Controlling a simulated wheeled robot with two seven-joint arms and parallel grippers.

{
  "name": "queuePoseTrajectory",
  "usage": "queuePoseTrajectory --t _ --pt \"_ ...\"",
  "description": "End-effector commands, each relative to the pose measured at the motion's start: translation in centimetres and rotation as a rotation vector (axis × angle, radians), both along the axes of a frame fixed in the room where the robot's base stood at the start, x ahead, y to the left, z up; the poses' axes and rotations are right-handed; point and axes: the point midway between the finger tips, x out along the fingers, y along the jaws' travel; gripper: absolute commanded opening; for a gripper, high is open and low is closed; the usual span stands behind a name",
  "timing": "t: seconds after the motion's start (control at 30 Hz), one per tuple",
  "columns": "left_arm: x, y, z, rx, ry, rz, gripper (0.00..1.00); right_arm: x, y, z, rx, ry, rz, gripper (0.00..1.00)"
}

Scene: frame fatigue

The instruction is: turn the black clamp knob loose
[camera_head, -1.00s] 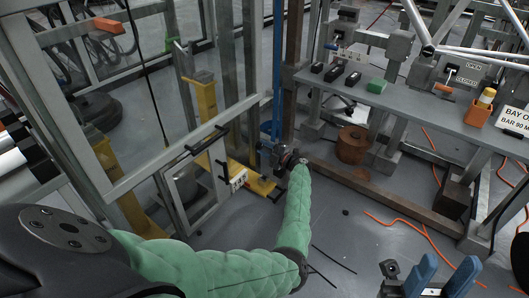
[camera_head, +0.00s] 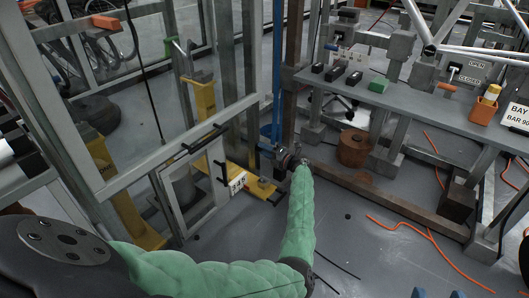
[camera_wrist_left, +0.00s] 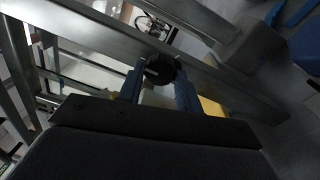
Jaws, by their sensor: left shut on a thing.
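The black clamp knob (camera_wrist_left: 160,68) shows as a dark round disc in the left wrist view, between the two blue fingers of my left gripper (camera_wrist_left: 158,82). The fingers are shut on it. In the head view my left gripper (camera_head: 275,151) is at the foot of the blue upright, beside the yellow base; the knob is too small and covered there to make out. My right gripper (camera_head: 438,294) shows only as two blue fingertips at the bottom edge, apart, with nothing seen between them.
A grey metal frame (camera_head: 160,166) stands left of my left gripper. A grey bench (camera_head: 420,104) with a green block (camera_head: 378,84) and an orange holder (camera_head: 482,110) is at right. A rusty beam (camera_head: 385,198) and orange cable (camera_head: 400,224) lie on the floor.

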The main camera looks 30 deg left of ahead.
Motion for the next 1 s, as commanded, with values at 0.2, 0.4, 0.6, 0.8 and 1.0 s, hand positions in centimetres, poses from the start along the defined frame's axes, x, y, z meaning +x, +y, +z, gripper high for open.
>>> queuePoseTrajectory --t 0.2,0.4,0.6,0.8,1.0 --pt "-0.1 -0.1 -0.3 -0.004 -0.004 0.001 0.12 0.0 0.0 0.0 -0.002 -0.003 0.001 0.36" --pt "-0.1 -0.1 -0.3 -0.003 -0.003 0.001 0.37 0.0 0.0 0.1 -0.001 -0.008 0.001 0.36" --pt "-0.1 -0.1 -0.2 -0.002 -0.003 0.0 0.56 0.0 0.0 0.1 -0.001 -0.008 0.002 0.36" --pt "0.0 0.0 -0.1 -0.001 0.0 0.001 0.56 0.0 0.0 0.2 -0.004 -0.01 0.004 0.36" --pt "-0.1 0.0 0.3 0.007 0.08 0.001 0.56 0.0 0.0 1.1 -0.002 -0.01 0.002 0.36"
